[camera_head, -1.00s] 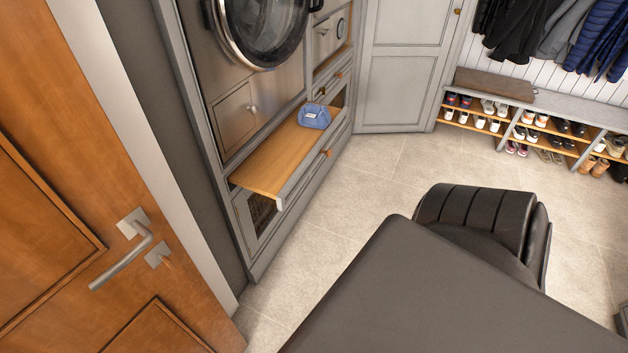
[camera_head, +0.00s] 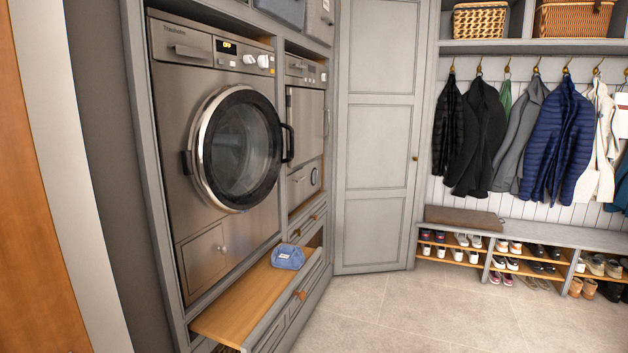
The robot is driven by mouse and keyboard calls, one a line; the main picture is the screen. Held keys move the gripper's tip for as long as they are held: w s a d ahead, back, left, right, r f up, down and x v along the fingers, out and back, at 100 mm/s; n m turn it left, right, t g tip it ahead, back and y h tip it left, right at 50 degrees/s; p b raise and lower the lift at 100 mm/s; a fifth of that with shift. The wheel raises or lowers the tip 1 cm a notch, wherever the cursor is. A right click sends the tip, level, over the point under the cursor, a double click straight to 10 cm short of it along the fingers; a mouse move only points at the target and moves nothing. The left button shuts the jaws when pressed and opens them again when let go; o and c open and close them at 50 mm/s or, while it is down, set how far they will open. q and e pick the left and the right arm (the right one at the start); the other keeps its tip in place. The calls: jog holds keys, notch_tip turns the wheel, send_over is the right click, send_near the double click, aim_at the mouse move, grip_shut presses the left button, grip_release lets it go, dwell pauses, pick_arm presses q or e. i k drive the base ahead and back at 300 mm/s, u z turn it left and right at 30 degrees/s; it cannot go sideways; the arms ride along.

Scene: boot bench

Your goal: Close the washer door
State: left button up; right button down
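The washer (camera_head: 185,105) is a steel front-loader set in a grey cabinet at the left. Its round door (camera_head: 240,150) has dark glass, a black rim and a silver outer ring. A dark hinge (camera_head: 187,163) shows at the door's left and a black handle (camera_head: 288,143) stands out at its right. The dark rim looks offset to the right of the silver ring; I cannot tell from this angle how far the door stands from the washer front. Neither of my grippers is in view.
Below the washer a wooden pull-out shelf (camera_head: 235,305) juts out, with a blue cloth item (camera_head: 288,257) on it. A wooden door (camera_head: 30,200) stands at the far left. A shoe bench (camera_head: 540,235) lines the right wall. The tiled floor (camera_head: 400,312) between is clear.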

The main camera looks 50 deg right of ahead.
aim_at(234, 100)
jog(key=z, duration=0.5)
jog(key=k, duration=1.15)
jog(key=z, duration=1.1)
jog(key=i, duration=1.6)
jog(key=u, duration=0.15)
